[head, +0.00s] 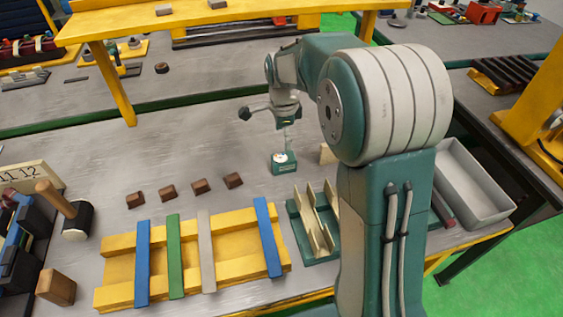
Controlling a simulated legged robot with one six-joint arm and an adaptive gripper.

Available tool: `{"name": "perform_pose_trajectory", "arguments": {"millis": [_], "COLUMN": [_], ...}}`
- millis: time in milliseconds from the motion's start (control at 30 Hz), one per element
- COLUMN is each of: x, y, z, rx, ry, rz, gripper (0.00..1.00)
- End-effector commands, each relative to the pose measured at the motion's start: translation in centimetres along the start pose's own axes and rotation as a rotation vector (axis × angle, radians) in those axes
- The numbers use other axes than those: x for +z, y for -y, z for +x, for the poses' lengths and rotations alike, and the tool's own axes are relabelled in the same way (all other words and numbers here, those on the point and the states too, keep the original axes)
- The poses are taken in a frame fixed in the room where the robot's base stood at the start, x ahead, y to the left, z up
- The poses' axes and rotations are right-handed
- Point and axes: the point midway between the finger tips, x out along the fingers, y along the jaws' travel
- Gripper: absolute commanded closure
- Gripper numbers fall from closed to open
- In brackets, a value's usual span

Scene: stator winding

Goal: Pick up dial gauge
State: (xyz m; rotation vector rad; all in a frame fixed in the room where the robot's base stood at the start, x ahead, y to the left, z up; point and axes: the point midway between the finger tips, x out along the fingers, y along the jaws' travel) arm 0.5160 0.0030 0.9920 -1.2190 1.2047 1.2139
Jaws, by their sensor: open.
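The dial gauge appears to be the small teal block with a round white face (284,164), standing on the grey bench near the middle of the head view. My gripper (287,143) hangs from my arm just above it and points down. It is open, and no object shows between its fingers. The fingers are small and pale here, so I cannot tell whether they touch the gauge's top.
Several small brown blocks (168,192) lie left of the gauge. A yellow rack with coloured bars (190,250) is in front. A teal slotted holder (318,225) and a grey bin (472,180) stand right. A yellow shelf (130,110) rises behind.

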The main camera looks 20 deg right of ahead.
Motion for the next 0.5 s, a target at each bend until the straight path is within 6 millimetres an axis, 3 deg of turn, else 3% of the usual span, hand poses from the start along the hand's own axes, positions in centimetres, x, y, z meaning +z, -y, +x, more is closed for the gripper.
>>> {"name": "perform_pose_trajectory", "arguments": {"millis": [300, 500], "x": [0.3, 0.2], "y": [0.1, 0.2], "z": [4.6, 6.2], "rx": [0.007, 0.005], "ry": [-0.003, -0.003], "rz": [0.012, 0.011], "gripper": [0.00, 0.00]}}
